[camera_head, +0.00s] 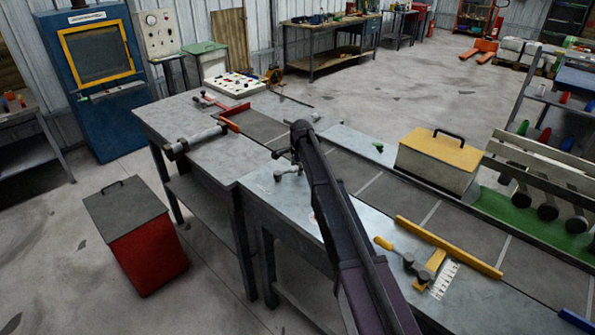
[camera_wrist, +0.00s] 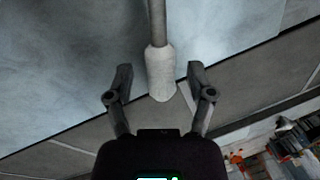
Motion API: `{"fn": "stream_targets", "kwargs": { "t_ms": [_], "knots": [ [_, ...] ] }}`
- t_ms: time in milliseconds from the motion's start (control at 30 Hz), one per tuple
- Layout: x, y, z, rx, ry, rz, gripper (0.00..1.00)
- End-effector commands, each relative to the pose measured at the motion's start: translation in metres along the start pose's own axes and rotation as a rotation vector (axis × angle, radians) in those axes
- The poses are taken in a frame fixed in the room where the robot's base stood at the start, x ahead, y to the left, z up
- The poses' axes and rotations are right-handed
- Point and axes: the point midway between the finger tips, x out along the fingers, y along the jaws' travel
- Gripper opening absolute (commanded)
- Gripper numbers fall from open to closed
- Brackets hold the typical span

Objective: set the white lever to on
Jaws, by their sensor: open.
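In the wrist view the white lever (camera_wrist: 160,75) has a pale rounded grip on a grey rod that runs up out of the picture. Its grip end lies between the two spread fingers of my gripper (camera_wrist: 158,88). The fingers stand apart on both sides of it, with gaps showing. In the head view my gripper (camera_head: 286,162) is over the metal bench by the conveyor strip. My arm covers much of that spot, and I cannot make out the white lever there. Its on and off marks are not readable.
A yellow-handled lever (camera_head: 384,244) with a white scale sits nearer on the bench. A yellow-topped box (camera_head: 438,160) with a black handle stands right of my arm. A grey roller (camera_head: 194,141) lies to the left. A red bin (camera_head: 150,258) stands on the floor.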

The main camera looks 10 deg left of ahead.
Motion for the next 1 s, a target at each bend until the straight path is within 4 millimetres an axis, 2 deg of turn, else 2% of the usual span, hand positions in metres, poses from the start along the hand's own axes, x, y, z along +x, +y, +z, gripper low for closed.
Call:
{"fn": "stream_targets", "kwargs": {
  "t_ms": [333,367,567,600,1000],
  "knots": [
    [0.0009,-0.0001,0.0002,0.000,0.000,0.000,0.70],
    [0.0009,-0.0001,0.0002,0.000,0.000,0.000,0.64],
    [0.0009,-0.0001,0.0002,0.000,0.000,0.000,0.04],
    [0.0009,0.0000,0.0002,0.000,0.000,0.000,0.00],
    [0.0002,0.0043,-0.0076,0.021,0.007,0.002,0.00]
  ]
}}
